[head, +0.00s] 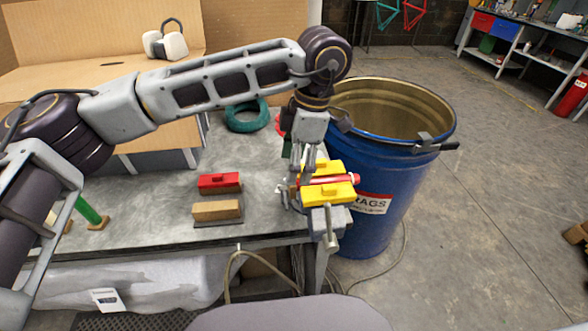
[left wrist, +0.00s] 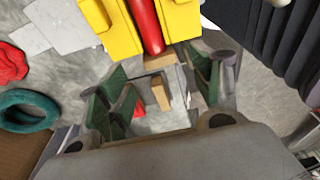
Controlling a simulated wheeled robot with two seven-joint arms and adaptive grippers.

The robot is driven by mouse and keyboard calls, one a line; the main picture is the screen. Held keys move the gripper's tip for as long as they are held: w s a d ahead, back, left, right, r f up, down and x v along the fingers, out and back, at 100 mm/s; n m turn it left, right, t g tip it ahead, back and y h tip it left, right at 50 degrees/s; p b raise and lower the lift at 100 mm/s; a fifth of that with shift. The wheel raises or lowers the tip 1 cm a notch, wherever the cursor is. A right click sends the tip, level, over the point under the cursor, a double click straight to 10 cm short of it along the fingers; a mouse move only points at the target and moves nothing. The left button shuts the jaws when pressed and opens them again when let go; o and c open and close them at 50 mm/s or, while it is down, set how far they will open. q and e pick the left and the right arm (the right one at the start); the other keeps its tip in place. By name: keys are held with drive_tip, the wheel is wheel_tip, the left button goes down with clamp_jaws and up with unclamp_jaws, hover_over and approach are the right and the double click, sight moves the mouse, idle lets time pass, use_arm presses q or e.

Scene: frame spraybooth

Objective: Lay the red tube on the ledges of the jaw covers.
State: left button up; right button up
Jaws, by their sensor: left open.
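The red tube (head: 345,179) lies lengthwise between the two yellow jaw covers (head: 327,167) (head: 329,194) on the vise at the bench's right end. In the left wrist view, the tube (left wrist: 146,24) also runs between the covers (left wrist: 112,28) (left wrist: 181,20). I cannot tell whether it rests fully on both ledges. My left gripper (head: 307,176) points down at the tube's left end. In the left wrist view its green-padded fingers (left wrist: 160,88) are apart, and the tube is beyond their tips, not between them. The fingers partly hide the tube's left end in the head view. My right gripper is not in view.
A blue rag barrel (head: 372,231) stands close behind and right of the vise. The vise handle (head: 330,238) sticks out in front. A red block (head: 219,183), a wooden block (head: 216,211) and a teal ring (head: 246,117) are on the bench (head: 265,195), left of the vise.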

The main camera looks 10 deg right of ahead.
use_arm(q)
drive_tip(key=shift+d+r, duration=0.2)
drive_tip(key=shift+r, duration=0.95)
drive_tip(key=shift+d+r, duration=0.2)
drive_tip(key=shift+r, duration=0.95)
